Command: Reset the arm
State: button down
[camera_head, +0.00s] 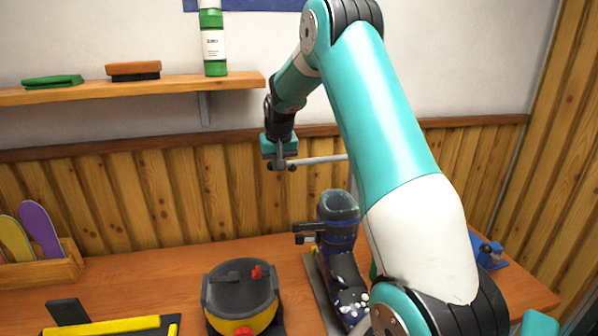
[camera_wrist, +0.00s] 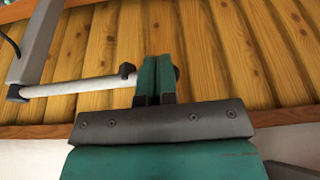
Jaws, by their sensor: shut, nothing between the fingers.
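My gripper (camera_head: 280,164) is raised above the bench in front of the wood-panelled wall, pointing down, left of the boot. In the wrist view its two teal fingers (camera_wrist: 157,76) are together with nothing between them. A grey rod (camera_head: 318,160) reaches sideways to the gripper's fingertips in the head view. In the wrist view the rod (camera_wrist: 78,87) ends in a dark knob beside the fingers; I cannot tell whether they touch. My arm arches across the right half of the head view and hides part of the bench.
A dark blue boot (camera_head: 338,232) stands on the bench (camera_head: 150,272) below the rod. A black and yellow round pot (camera_head: 240,292) stands left of it. A rack (camera_head: 45,272) with colourful boards is at far left.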

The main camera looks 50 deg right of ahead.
jog(key=b+v, duration=0.3)
jog(key=v, duration=0.7)
jog(key=shift+s+a, duration=0.15)
jog(key=shift+a, duration=0.05)
jog(key=shift+r, duration=0.1)
jog(key=s+a+f+n+y+b, duration=0.1)
jog(key=s+a+f+n, duration=0.2)
jog(key=a, duration=0.8)
jog(key=s+a+n+y+b, duration=0.25)
jog(key=s+a, duration=0.25)
jog(key=a, duration=0.6)
jog(key=s+a+f+n+g+y, duration=0.1)
jog(key=s+a+f+n, duration=0.2)
jog(key=s+a, duration=0.4)
jog(key=s+a+f+n+g+y+b, duration=0.1)
jog(key=s+a+f+n, duration=0.3)
jog(key=s+a, duration=0.4)
jog(key=s+n+g, duration=0.1)
jog(key=s, duration=0.6)
jog(key=shift+a+b, duration=0.3)
jog(key=shift+a, duration=0.05)
